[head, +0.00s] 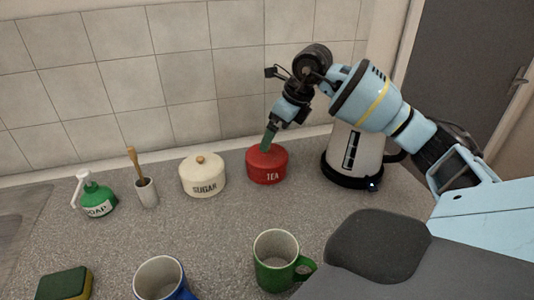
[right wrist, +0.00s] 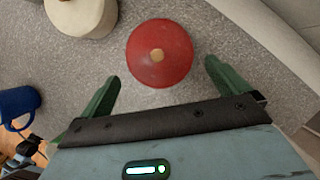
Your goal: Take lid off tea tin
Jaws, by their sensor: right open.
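The red tea tin (head: 267,166) stands upright on the counter against the tiled wall, marked TEA, with its red lid on. In the right wrist view the lid (right wrist: 160,54) shows from above with a small tan knob at its middle. My right gripper (head: 268,140) is above the tin, its green fingers pointing down. In the right wrist view the two fingers (right wrist: 160,80) are wide apart, with nothing between them, and the lid lies beyond their tips. The head view hides the knob behind the fingers. My left gripper is not in view.
The cream sugar tin (head: 203,178) stands left of the tea tin, and a white kettle (head: 350,155) stands close on its right. A green mug (head: 277,262) and blue mug (head: 160,280) are in front. The counter between mugs and tins is clear.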

